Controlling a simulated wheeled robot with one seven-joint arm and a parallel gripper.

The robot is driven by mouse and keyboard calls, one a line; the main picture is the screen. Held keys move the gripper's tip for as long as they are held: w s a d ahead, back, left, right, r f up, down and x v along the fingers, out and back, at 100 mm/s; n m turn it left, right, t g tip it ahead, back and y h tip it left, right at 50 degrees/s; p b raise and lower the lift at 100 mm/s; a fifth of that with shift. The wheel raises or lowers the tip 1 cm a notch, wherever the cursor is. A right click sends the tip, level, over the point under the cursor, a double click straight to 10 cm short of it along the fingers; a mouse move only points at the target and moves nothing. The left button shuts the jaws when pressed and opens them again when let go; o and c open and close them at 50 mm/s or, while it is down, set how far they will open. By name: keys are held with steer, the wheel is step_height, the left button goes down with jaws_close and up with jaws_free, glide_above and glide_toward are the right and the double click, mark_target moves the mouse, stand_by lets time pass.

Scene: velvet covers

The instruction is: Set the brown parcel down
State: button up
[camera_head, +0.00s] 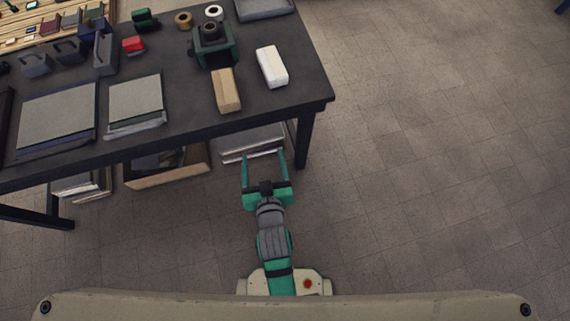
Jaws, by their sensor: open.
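The brown parcel (226,90) is a small tan box lying on the dark table (180,125), near its front right edge. Its long side runs roughly front to back. My gripper (263,155) is open, with two teal fingers spread and nothing seen between them. It is in front of the table's front edge in the picture, apart from the parcel and below it in the frame. Its height against the tabletop is hard to tell.
A white box (272,67) lies right of the parcel. A green tape dispenser (213,45) stands behind it. Grey padded sheets (135,100) lie to the left. Framed items (168,167) rest under the table. The floor (430,150) at right is clear.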

steer(key=s+d+r+m+h, duration=0.1)
steer(key=s+d+r, duration=0.1)
steer(key=s, duration=0.8)
steer(key=s+d+r+m+t+h, duration=0.1)
steer(key=s+d, duration=0.3)
steer(key=s, duration=0.6)
steer(key=shift+s+d+r, duration=0.2)
steer(key=shift+d+r, duration=0.05)
steer(key=shift+r, duration=0.6)
